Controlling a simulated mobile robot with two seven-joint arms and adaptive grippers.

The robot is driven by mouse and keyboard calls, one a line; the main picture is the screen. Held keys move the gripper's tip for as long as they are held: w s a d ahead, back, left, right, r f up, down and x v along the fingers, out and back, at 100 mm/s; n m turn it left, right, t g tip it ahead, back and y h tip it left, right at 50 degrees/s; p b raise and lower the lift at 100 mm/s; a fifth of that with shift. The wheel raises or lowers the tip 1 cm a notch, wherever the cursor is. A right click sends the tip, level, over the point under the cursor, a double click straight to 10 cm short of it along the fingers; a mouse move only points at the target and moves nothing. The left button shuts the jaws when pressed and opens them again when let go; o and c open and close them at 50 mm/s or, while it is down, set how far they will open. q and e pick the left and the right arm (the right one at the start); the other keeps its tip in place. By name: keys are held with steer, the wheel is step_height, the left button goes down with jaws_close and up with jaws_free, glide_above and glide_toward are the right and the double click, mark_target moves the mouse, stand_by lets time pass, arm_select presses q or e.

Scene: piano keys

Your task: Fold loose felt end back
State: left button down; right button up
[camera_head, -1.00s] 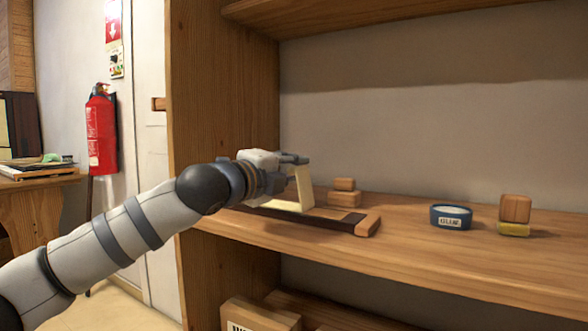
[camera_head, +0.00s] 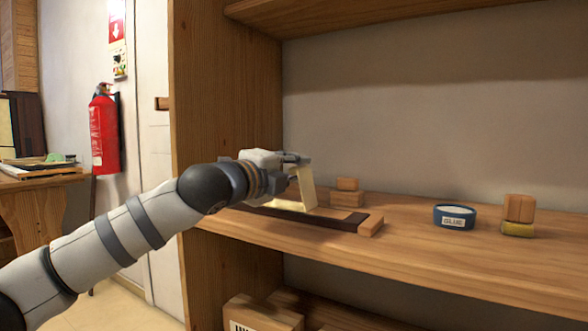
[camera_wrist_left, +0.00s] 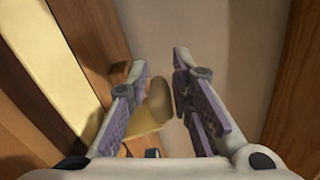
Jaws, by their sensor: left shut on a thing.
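My left gripper (camera_head: 298,160) is over the shelf, shut on the upper end of a cream felt strip (camera_head: 307,190). The held part hangs nearly upright below the fingers. Another pale part (camera_head: 284,206) lies low along a long dark key-like piece (camera_head: 325,217) with a light wooden end (camera_head: 371,225). My wrist hides the left part of that piece. In the left wrist view the fingers (camera_wrist_left: 163,75) stand on either side of a tan piece (camera_wrist_left: 152,112), probably the felt. My right gripper is not in view.
Two stacked wooden blocks (camera_head: 347,198) stand just behind the felt. A blue glue tub (camera_head: 455,216) and a wooden block on a yellow base (camera_head: 518,213) stand to the right. The shelf's upright side panel (camera_head: 225,90) rises behind my arm. The front right of the shelf is clear.

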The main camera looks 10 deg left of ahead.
arm_select(q)
steer(key=shift+w+f, duration=0.1)
steer(key=shift+f, duration=0.85)
steer(key=c, duration=1.6)
jaws_free()
steer(key=shift+r, duration=0.1)
steer(key=shift+r, duration=0.1)
steer(key=shift+s, duration=0.3)
steer(key=v, duration=1.1)
steer(key=shift+s+a+r, duration=0.25)
steer(key=shift+s+r, duration=0.05)
